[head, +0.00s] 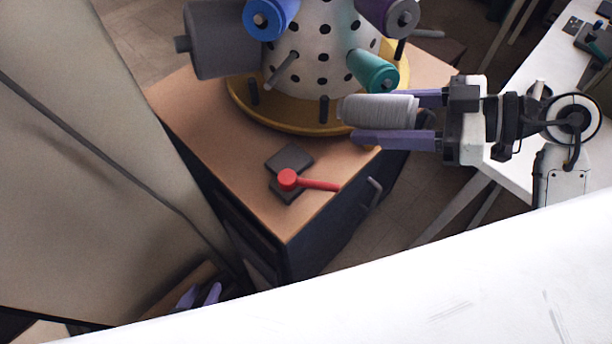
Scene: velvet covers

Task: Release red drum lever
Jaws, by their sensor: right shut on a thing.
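The red lever (318,185) has a round red hub over a dark block on the wooden cabinet top, with its handle pointing right. The drum (309,50) is a pale, dotted cylinder on a yellow round base (250,105), behind the lever. My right gripper (360,118) comes in from the right, shut around a white-grey spool (385,110) at the drum's lower right side. Whether the spool still sits on a peg is hidden. My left gripper (200,294) is low at the left, its purple fingertips apart and empty, well away from the lever; its rest is hidden.
Blue (270,17), teal (374,71), purple (390,14) and dark grey (222,42) spools are around the drum. The wooden cabinet top (220,130) is clear left of the lever. A beige panel (90,170) stands left; a white surface (420,290) crosses the front.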

